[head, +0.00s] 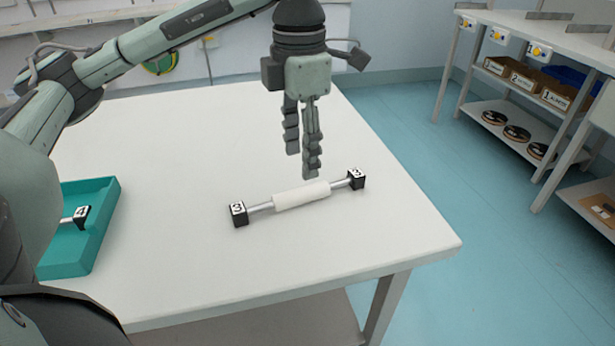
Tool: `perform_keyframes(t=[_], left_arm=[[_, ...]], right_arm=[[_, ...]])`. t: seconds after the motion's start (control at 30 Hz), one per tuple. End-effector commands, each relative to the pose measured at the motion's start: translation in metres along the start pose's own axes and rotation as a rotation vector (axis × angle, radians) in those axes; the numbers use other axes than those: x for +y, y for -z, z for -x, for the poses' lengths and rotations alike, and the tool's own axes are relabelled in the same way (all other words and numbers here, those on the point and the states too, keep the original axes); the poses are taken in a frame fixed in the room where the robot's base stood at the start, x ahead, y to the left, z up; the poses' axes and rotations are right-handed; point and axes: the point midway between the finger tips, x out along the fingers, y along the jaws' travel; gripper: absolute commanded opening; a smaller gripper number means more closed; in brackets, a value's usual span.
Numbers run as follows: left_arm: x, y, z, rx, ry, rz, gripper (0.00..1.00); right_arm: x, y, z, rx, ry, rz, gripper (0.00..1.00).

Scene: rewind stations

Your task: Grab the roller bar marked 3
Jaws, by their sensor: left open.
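The roller bar marked 3 (300,194) lies on the white table (365,248). It has a white roller in the middle, thin metal rods and a black end block marked 3 at each end. My left gripper (304,165) hangs pointing down just above and behind the white roller, near its middle. Its fingers are open with nothing between them. They look apart from the bar, though the exact gap is hard to judge. My right gripper does not show.
A teal tray (103,225) at the left holds a bar with a block marked 4 (82,216), partly hidden by my arm. The table's right edge is near the bar. A shelf rack (535,115) with boxes and reels stands across the floor at the right.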

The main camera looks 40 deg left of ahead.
Motion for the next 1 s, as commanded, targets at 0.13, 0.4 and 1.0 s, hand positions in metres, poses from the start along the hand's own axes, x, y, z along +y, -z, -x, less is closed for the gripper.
perform_keyframes(t=[0.13, 0.4, 1.0], left_arm=[[0.001, 0.001, -0.015, 0.004, -0.001, 0.001, 0.49], [0.002, 0.001, -0.049, 0.006, 0.001, 0.001, 0.49], [0.002, 0.000, -0.076, 0.000, 0.000, 0.000, 0.31]], right_arm=[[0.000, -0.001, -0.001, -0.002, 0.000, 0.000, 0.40], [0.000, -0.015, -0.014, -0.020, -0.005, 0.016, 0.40], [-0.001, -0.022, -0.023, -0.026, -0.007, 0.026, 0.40]])
